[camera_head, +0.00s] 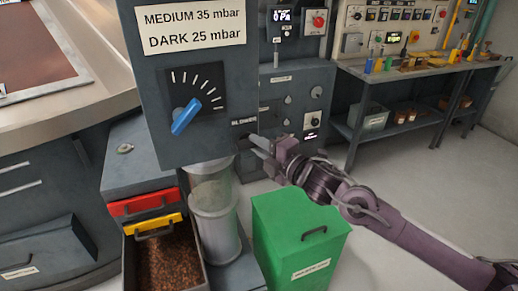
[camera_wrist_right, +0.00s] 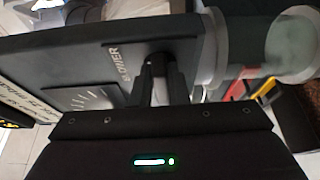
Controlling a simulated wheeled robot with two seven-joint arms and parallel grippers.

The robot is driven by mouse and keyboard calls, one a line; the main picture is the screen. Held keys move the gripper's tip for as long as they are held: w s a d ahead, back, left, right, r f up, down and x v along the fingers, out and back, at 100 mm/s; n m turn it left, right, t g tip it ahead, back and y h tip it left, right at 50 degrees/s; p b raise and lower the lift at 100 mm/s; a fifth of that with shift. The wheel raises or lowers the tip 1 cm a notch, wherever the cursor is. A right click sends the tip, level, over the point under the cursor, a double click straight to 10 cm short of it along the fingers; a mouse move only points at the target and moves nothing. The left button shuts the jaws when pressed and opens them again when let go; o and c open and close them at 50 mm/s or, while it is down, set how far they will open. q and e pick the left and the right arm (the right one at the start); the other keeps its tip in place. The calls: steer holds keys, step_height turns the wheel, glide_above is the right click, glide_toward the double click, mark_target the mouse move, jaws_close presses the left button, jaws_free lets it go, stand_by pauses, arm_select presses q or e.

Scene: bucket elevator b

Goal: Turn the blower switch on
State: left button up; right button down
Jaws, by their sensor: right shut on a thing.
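The dark grey cabinet (camera_head: 158,62) carries a label reading BLOWER (camera_head: 244,122) on its narrow right side. The label also shows in the wrist view (camera_wrist_right: 118,66), turned on its side. My right gripper (camera_head: 256,148) reaches in from the right just below that label. In the wrist view its dark fingers (camera_wrist_right: 158,75) are shut on the small dark blower switch (camera_wrist_right: 156,59), which they mostly hide. I cannot tell which way the switch is set. My left gripper is in neither view.
A blue-handled dial (camera_head: 186,116) is on the cabinet front. A glass cylinder (camera_head: 213,195) stands beneath. A green bin (camera_head: 298,235) is below my right arm, and a drawer of brown beans (camera_head: 168,265) is at lower left. A workbench (camera_head: 400,70) stands behind right.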

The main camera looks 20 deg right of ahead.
stand_by(0.3)
steer(key=c, duration=1.4)
jaws_free()
steer(key=b+v, duration=0.2)
steer(key=v, duration=0.5)
steer(key=shift+s+d, duration=0.15)
steer(key=shift+s, duration=0.2)
steer(key=shift+f, duration=0.1)
